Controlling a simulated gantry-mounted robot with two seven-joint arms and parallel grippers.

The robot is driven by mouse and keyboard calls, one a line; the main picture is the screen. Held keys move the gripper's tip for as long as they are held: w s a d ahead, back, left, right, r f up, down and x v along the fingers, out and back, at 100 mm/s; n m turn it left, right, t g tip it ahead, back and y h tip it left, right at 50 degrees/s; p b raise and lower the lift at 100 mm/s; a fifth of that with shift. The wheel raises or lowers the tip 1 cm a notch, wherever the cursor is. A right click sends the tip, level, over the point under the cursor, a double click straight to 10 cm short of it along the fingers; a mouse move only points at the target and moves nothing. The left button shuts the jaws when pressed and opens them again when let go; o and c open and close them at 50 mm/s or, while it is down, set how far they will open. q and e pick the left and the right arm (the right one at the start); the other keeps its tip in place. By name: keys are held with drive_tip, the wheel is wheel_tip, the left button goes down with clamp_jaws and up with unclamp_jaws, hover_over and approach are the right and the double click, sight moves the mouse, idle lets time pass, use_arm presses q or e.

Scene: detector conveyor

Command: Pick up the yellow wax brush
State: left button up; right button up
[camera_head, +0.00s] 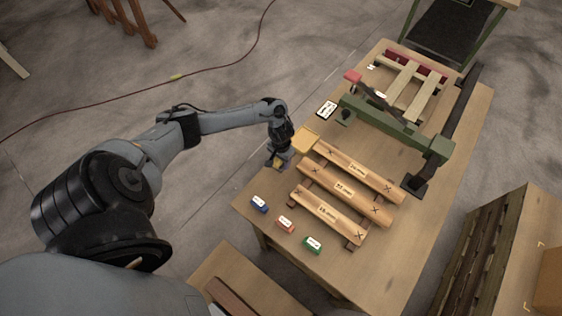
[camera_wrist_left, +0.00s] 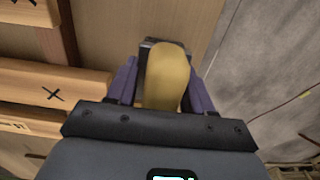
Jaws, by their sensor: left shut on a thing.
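A dark block shows just beyond the yellow piece. In the head view the gripper hides most of the brush, and only a little yellow shows between the fingers. I cannot tell whether it touches the table. My right gripper is not in view.
Small blue (camera_head: 259,204), red (camera_head: 285,224) and green (camera_head: 313,245) labelled blocks lie along the near left edge. Several wooden boards (camera_head: 345,190) lie beside them. A green beam (camera_head: 395,125) spans the table.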

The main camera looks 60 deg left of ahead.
use_arm(q)
wheel_tip(320, 180, up, 2)
drive_tip(key=shift+r, duration=0.1)
drive_tip(key=w+d+r+p, duration=0.1)
drive_tip(key=w+d+r, duration=0.1)
drive_tip(key=d, duration=0.3)
drive_tip(key=w+d+r+p, duration=0.2)
drive_tip(key=w+d+r, duration=0.1)
drive_tip(key=d+r, duration=0.1)
drive_tip(key=shift+d+r, duration=0.35)
drive_tip(key=shift+d, duration=0.45)
drive_tip(key=shift+s, duration=0.1)
drive_tip(key=o, duration=0.4)
drive_tip(key=shift+c, duration=1.2)
